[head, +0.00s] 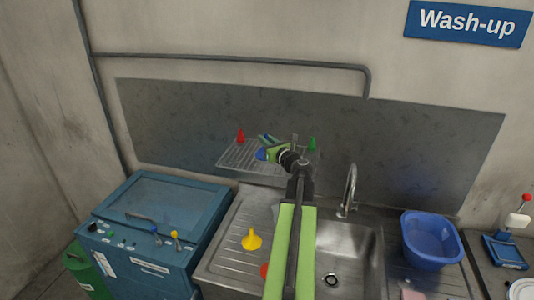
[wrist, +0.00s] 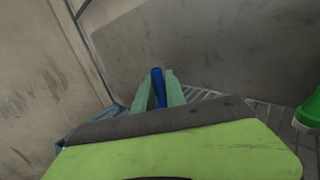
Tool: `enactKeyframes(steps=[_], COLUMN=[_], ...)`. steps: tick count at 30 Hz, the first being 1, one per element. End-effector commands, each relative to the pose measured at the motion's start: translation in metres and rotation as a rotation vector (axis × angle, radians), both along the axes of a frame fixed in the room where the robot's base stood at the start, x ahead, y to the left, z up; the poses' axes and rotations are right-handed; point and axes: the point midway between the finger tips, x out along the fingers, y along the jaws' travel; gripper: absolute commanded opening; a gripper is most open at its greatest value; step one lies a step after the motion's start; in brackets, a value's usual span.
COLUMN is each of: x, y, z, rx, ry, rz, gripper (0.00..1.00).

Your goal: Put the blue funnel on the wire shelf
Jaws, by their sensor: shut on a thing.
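The blue funnel (head: 262,155) is held in my gripper (head: 266,147), over the wire shelf (head: 236,154) on the back wall. In the wrist view the funnel's blue spout (wrist: 158,86) shows between the two green fingers of my gripper (wrist: 158,95), which are shut on it. The funnel's wide part is mostly hidden by my gripper. Bars of the wire shelf (wrist: 270,112) show beyond and below my gripper in the wrist view. I cannot tell whether the funnel touches the shelf.
A red funnel (head: 241,136) stands on the shelf's left part and a green one (head: 311,144) at its right end. A yellow funnel (head: 252,240) is on the drainboard. The tap (head: 350,190) and blue basin (head: 430,240) stand to the right. The shelf's front left looks free.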

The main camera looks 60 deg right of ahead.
Motion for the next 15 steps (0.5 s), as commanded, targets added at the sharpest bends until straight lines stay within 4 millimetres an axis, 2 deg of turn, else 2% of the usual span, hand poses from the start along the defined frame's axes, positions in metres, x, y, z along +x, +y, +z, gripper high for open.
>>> enactKeyframes(steps=[2,9,15], x=[0.000,-0.001,-0.001], y=[0.000,-0.001,-0.001], z=[-0.004,-0.044,-0.039], rx=[0.000,0.000,0.000], ry=[0.000,0.000,0.000], rz=[0.000,0.000,-0.001], gripper=[0.00,0.00,0.00])
